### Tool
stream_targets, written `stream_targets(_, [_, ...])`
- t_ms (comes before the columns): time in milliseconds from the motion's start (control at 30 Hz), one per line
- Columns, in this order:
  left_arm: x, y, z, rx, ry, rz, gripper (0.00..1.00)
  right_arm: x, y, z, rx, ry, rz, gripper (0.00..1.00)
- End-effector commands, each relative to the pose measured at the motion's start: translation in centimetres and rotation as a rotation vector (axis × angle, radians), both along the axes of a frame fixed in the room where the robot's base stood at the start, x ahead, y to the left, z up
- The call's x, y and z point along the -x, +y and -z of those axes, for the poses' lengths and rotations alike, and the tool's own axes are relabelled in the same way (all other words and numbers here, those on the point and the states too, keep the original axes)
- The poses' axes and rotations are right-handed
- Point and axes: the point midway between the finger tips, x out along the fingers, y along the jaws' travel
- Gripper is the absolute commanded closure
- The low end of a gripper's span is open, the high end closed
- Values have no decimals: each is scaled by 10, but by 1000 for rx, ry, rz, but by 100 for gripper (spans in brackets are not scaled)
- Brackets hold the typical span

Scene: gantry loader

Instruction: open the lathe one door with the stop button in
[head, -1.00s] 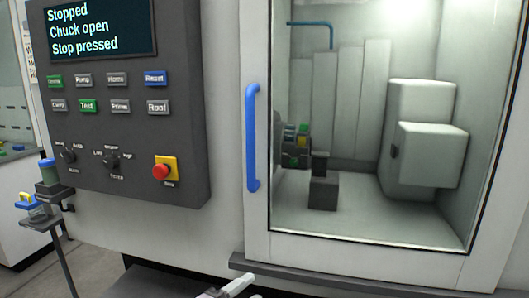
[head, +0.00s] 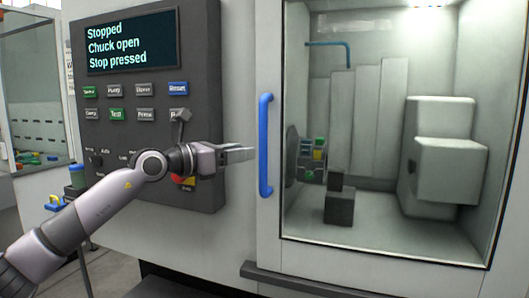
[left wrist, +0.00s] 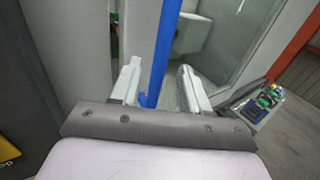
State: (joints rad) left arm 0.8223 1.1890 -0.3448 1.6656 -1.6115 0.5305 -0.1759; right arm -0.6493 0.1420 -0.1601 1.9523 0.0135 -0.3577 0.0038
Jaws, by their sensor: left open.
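The lathe door (head: 270,228) is a light frame around a large window and looks shut. Its blue upright handle (head: 265,145) is on the door's left edge. My left gripper (head: 250,154) points right at the handle, its fingertips just left of the bar at mid-height. In the left wrist view the handle (left wrist: 165,45) lines up between the two open fingers (left wrist: 160,86); contact cannot be told. The red stop button on its yellow plate (head: 188,183) is partly hidden behind my left arm. The screen (head: 130,40) reads "Stopped, Chuck open, Stop pressed". My right gripper is out of view.
The dark control panel (head: 205,60) stands close behind my left arm. A dark sill (head: 300,280) sticks out below the door. A chuck (head: 294,155) and grey blocks show inside.

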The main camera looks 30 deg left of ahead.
Motion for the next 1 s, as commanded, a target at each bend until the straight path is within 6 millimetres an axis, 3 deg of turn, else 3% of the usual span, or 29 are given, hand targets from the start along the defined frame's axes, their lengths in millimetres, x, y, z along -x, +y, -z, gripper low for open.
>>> stream_targets(533, [-57, -22, -1, 6, 1, 3, 54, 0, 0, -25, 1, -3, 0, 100])
stream_targets(967, [-65, -25, 1, 4, 1, 3, 54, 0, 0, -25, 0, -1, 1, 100])
stream_targets(1000, [-65, -25, 1, 4, 1, 3, 64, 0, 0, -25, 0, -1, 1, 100])
